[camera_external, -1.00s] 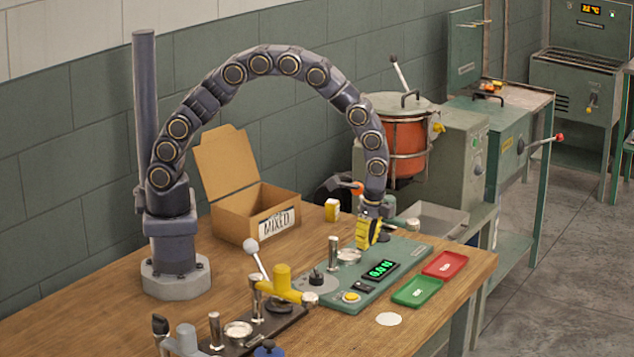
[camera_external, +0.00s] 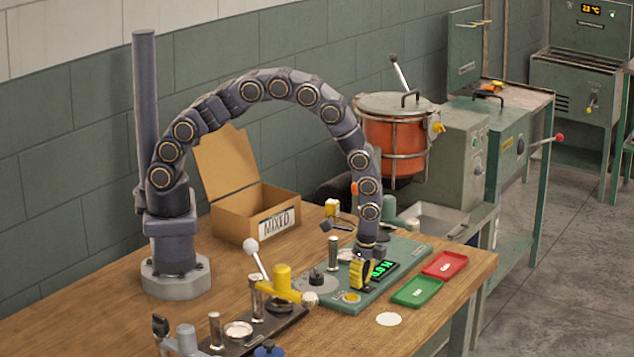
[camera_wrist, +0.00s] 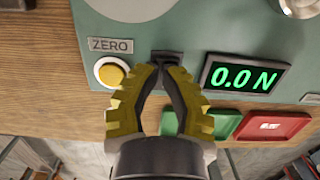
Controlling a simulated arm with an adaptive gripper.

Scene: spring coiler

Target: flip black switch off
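The black switch (camera_wrist: 167,57) sits on the green panel (camera_wrist: 215,30), between the yellow ZERO button (camera_wrist: 110,73) and the green-lit display (camera_wrist: 244,78) reading 0.0 N. My gripper (camera_wrist: 162,68) has yellow fingers with dark inner pads. Its fingertips come together at the near edge of the switch, with no object seen between them. I cannot tell whether they touch the switch. In the external view my gripper (camera_external: 360,286) is low over the panel and hides the switch and part of the display.
A green tray (camera_external: 418,291) and a red tray (camera_external: 445,265) lie right of the panel. A yellow-handled lever fixture (camera_external: 283,280) stands to the left. An open cardboard box (camera_external: 250,215) is behind. A white disc (camera_external: 389,319) lies on the wooden table.

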